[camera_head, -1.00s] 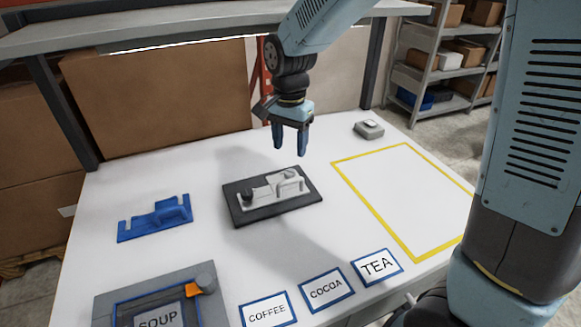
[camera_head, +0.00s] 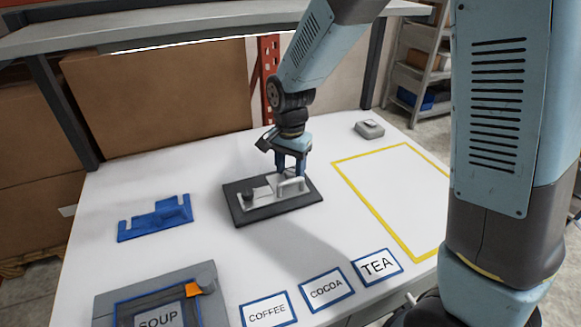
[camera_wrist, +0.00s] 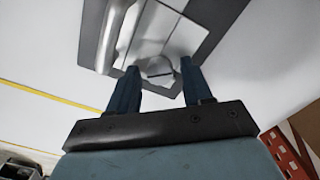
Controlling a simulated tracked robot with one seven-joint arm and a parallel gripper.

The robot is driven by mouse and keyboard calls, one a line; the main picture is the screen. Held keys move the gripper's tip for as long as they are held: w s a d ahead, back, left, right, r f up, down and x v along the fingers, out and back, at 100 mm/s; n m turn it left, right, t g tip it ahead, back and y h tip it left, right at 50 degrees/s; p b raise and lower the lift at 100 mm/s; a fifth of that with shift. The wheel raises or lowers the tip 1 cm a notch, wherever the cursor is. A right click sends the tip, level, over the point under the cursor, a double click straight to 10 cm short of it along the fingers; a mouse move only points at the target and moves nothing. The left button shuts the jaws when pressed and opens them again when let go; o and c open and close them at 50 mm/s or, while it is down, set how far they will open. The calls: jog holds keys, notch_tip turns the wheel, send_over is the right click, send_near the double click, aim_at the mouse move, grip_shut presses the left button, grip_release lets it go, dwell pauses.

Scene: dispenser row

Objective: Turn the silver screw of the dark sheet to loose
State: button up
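The dark sheet (camera_head: 275,209) lies flat on the white table, with a silver plate, a silver handle (camera_head: 291,188) and a dark knob (camera_head: 248,195) on it. My gripper (camera_head: 290,172) points down over the sheet's far right part, close behind the handle. In the wrist view, a round silver screw head (camera_wrist: 159,68) shows between the tips of my gripper (camera_wrist: 160,66). The fingers are apart, one on each side of the screw, with gaps visible. The handle also shows in the wrist view (camera_wrist: 125,35). The screw is hidden by the fingers in the head view.
A blue bracket (camera_head: 155,221) lies to the left. COFFEE, COCOA and TEA labels line the front. A yellow-outlined area (camera_head: 400,250) at right is empty. A small grey box (camera_head: 369,129) stands behind it.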

grip_shut()
